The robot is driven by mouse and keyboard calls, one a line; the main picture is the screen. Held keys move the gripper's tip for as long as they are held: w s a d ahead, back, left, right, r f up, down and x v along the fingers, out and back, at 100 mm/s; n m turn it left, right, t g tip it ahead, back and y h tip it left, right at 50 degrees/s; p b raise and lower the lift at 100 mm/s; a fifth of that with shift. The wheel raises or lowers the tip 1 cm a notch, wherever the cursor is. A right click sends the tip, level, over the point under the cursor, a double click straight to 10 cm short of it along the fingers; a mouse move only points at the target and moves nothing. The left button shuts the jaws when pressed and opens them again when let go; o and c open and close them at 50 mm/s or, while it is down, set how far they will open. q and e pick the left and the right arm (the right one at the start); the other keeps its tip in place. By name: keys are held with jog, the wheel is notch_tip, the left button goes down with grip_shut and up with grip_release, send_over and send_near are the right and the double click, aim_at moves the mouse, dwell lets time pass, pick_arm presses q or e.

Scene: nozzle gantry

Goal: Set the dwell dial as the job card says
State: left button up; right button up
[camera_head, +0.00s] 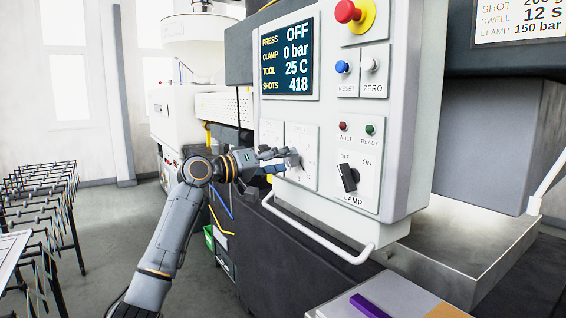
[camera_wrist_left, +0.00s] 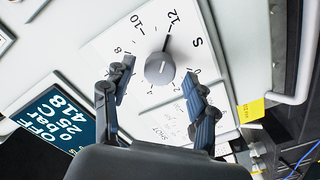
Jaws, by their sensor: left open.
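The dwell dial is a grey round knob (camera_wrist_left: 160,68) on a white scale plate marked in seconds. A dark pointer line on its upper side points at or very near the 12. In the head view the knob (camera_head: 292,160) is partly covered by my left gripper (camera_head: 278,162). In the left wrist view my left gripper (camera_wrist_left: 160,76) is open, with a fingertip on each side of the knob and a visible gap at both sides. The job card (camera_head: 520,22), cut off at the top right, reads dwell 12 s. My right gripper is not in view.
The control panel carries a screen (camera_head: 288,58), a red stop button (camera_head: 347,11), blue and white buttons, and a black lamp switch (camera_head: 348,178). A white rail (camera_head: 318,238) runs along its bottom edge. A rack (camera_head: 45,195) stands at left; floor between is clear.

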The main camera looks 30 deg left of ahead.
pick_arm(q)
jog(key=v, duration=1.1)
jog(key=shift+s, duration=0.35)
jog(key=shift+a+f, duration=0.1)
